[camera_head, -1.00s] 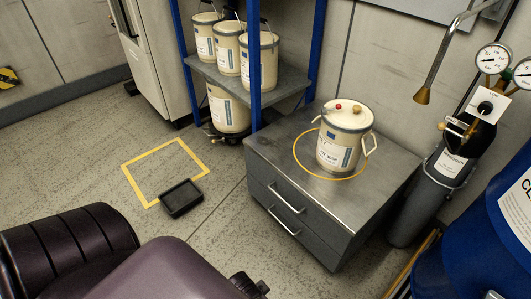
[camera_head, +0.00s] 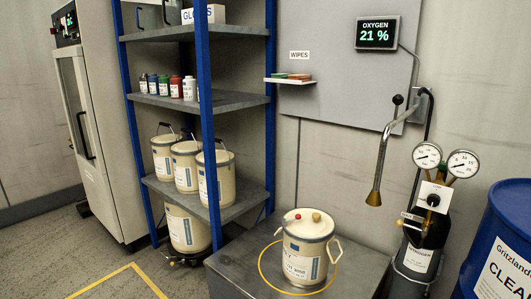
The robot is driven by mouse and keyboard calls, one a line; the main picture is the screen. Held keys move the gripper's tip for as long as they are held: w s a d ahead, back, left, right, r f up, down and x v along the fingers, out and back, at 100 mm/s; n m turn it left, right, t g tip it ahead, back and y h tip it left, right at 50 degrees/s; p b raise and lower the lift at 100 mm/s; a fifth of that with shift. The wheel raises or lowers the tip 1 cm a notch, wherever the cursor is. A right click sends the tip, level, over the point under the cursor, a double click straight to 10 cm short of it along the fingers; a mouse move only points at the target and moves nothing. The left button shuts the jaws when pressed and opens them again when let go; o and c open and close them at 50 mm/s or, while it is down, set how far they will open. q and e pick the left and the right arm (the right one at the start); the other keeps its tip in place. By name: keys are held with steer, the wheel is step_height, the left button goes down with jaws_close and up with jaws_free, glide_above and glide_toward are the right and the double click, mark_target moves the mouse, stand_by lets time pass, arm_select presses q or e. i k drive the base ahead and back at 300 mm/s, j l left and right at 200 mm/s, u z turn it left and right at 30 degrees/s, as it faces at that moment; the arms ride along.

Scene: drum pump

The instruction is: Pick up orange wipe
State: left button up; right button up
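The orange wipe (camera_head: 300,77) is a small flat piece at the right end of a white wall shelf (camera_head: 290,82). A green piece (camera_head: 281,75) lies beside it on the left. A label reading WIPES (camera_head: 299,55) is on the panel just above. Neither of my grippers is in view.
A pail (camera_head: 306,255) with two small knobs on its lid stands on a grey cabinet (camera_head: 235,275) below the shelf, inside a yellow ring. A blue-framed rack (camera_head: 208,120) with bottles and pails is at left. A hanging nozzle (camera_head: 378,175), gas cylinder (camera_head: 427,245) and blue drum (camera_head: 500,240) are at right.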

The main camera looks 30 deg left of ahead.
mark_target(303, 77)
steer(key=i+j+z, duration=0.2)
steer(key=j, duration=0.35)
steer(key=j+z, duration=0.2)
steer(key=j, duration=0.35)
steer(key=i+j+z, duration=0.15)
steer(key=j, duration=0.45)
steer(key=k+l, duration=0.05)
